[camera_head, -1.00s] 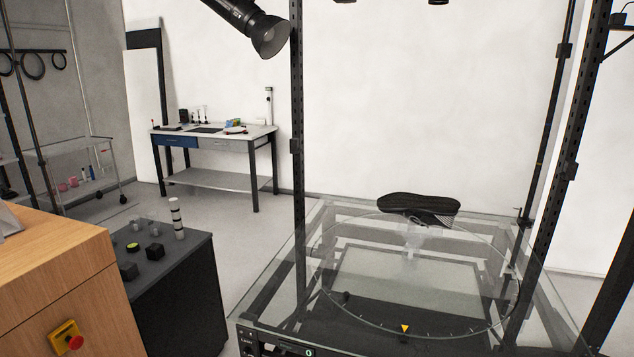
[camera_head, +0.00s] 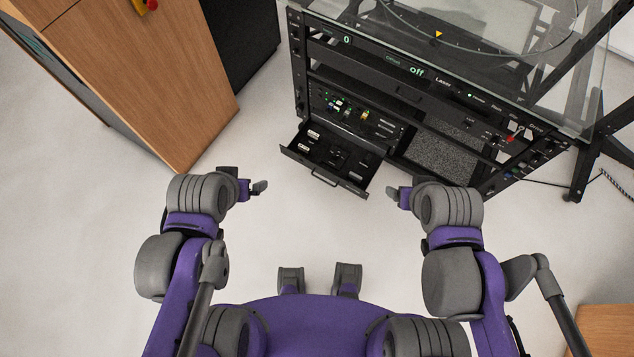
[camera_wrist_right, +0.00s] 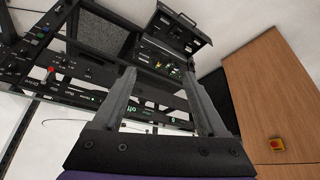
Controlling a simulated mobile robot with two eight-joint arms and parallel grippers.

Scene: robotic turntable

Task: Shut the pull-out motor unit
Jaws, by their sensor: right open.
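The pull-out motor unit (camera_head: 330,158) is a black drawer-like tray, slid out from the front of the black rack below the glass turntable. A handle runs along its front edge, and small parts lie inside. It also shows at the top of the right wrist view (camera_wrist_right: 180,30). My left gripper (camera_head: 262,187) is in front of the rack, left of the tray and apart from it; its jaws cannot be made out. My right gripper (camera_head: 391,196) is to the right of the tray's front edge, apart from it. In the right wrist view its fingers (camera_wrist_right: 160,85) are spread and empty.
The glass turntable top (camera_head: 480,50) is above the rack (camera_head: 410,85). A wooden cabinet (camera_head: 150,80) stands at the left, with a dark cabinet (camera_head: 240,40) behind it. A wooden surface (camera_head: 610,330) shows at the lower right. The floor before the tray is clear.

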